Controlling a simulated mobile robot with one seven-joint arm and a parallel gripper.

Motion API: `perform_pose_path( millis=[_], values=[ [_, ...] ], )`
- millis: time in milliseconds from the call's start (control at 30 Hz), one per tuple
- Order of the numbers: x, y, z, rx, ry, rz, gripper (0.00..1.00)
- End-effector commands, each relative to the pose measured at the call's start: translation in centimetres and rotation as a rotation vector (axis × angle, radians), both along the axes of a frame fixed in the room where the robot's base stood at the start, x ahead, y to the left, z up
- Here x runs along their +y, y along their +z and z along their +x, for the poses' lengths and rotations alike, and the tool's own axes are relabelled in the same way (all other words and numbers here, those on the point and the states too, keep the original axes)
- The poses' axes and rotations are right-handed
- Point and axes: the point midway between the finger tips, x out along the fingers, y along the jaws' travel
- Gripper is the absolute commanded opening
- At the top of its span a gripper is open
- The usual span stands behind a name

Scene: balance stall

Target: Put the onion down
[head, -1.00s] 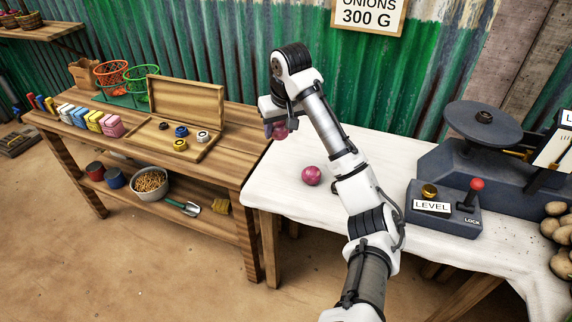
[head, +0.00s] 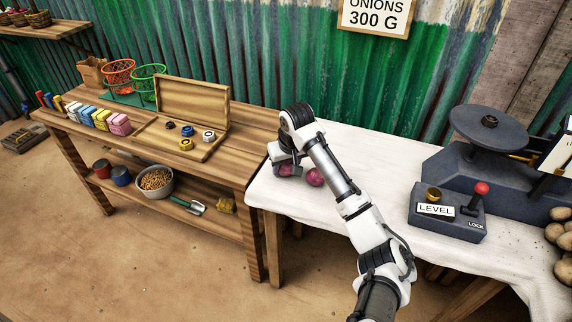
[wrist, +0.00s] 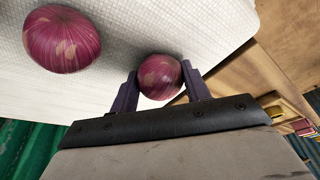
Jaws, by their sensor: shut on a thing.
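My gripper (wrist: 160,88) is shut on a red onion (wrist: 160,76), which sits between the two fingers in the wrist view. In the head view my gripper (head: 284,170) is low at the left end of the white-covered table (head: 350,150), and the held onion is partly hidden by it. Whether the held onion touches the cloth I cannot tell. A second red onion (head: 315,177) lies on the cloth just right of the gripper; it also shows at the upper left of the wrist view (wrist: 62,39), apart from the held one.
A wooden bench (head: 235,150) with an open weight box (head: 195,105) stands to the left. A balance scale (head: 480,150) with a LEVEL and LOCK block (head: 445,222) stands right, beside potatoes (head: 558,232). The cloth behind and right of the onions is clear.

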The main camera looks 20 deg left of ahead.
Motion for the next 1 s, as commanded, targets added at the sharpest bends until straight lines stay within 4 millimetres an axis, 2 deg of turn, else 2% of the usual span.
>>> perform_pose_path(
  millis=[167,200,367,733,867,1000],
  values=[
    [0.0,-0.3,0.0,0.001,0.0,0.001,0.23],
    [0.0,-0.3,0.0,0.0,0.0,0.0,0.49],
    [0.0,-0.2,0.0,0.0,0.001,0.0,0.69],
    [0.0,0.4,0.0,-0.002,0.001,0.0,0.69],
    [-0.4,2.3,-0.4,-0.004,0.002,0.002,0.69],
    [-1.0,5.3,-1.1,-0.004,0.003,0.002,0.69]
  ],
)
